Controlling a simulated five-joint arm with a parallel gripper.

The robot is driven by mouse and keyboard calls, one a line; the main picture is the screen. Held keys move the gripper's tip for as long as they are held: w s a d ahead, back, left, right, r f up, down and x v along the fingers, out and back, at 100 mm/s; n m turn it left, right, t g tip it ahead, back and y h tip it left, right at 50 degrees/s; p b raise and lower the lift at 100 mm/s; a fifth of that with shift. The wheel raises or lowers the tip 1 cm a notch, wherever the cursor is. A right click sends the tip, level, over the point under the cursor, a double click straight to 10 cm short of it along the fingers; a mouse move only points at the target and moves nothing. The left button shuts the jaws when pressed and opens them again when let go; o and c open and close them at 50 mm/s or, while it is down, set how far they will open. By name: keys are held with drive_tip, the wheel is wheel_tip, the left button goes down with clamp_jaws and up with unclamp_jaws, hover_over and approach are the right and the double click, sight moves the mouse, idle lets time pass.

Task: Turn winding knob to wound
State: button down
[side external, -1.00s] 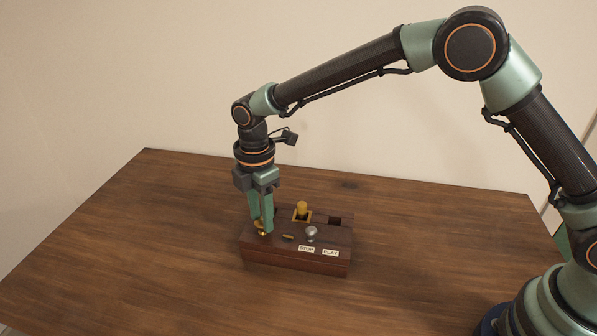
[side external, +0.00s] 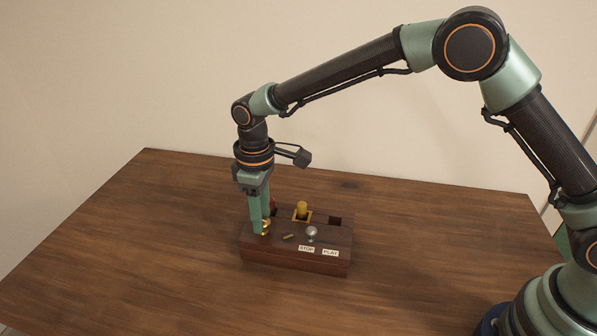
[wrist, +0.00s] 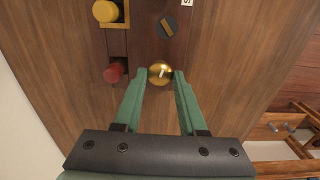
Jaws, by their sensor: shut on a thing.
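The winding knob, a round brass knob (side external: 266,228), stands at the left end of the top of a dark wooden box (side external: 290,262). My gripper (side external: 262,231) points straight down over it. In the wrist view my gripper (wrist: 160,76) has its two green fingers on either side of the brass knob (wrist: 160,68), shut on it. A small brass bar (side external: 289,237) lies on the box top beside the knob. In the wrist view this bar (wrist: 167,27) sits slanted on a dark round disc. I see no wound mark.
A yellow peg (side external: 302,208) in a brass frame and a red peg (wrist: 114,72) stand behind the knob. A silver ball-topped lever (side external: 311,232) stands near the STOP label (side external: 306,248) and PLAY label (side external: 330,253). The wooden table (side external: 130,240) around the box is clear.

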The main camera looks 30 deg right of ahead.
drive_tip(key=m, duration=0.7)
drive_tip(key=shift+w+r, duration=0.1)
drive_tip(key=shift+r, duration=0.05)
drive_tip(key=m, duration=0.4)
drive_tip(key=shift+m, duration=1.8)
drive_tip(key=shift+c, duration=2.3)
unclamp_jaws()
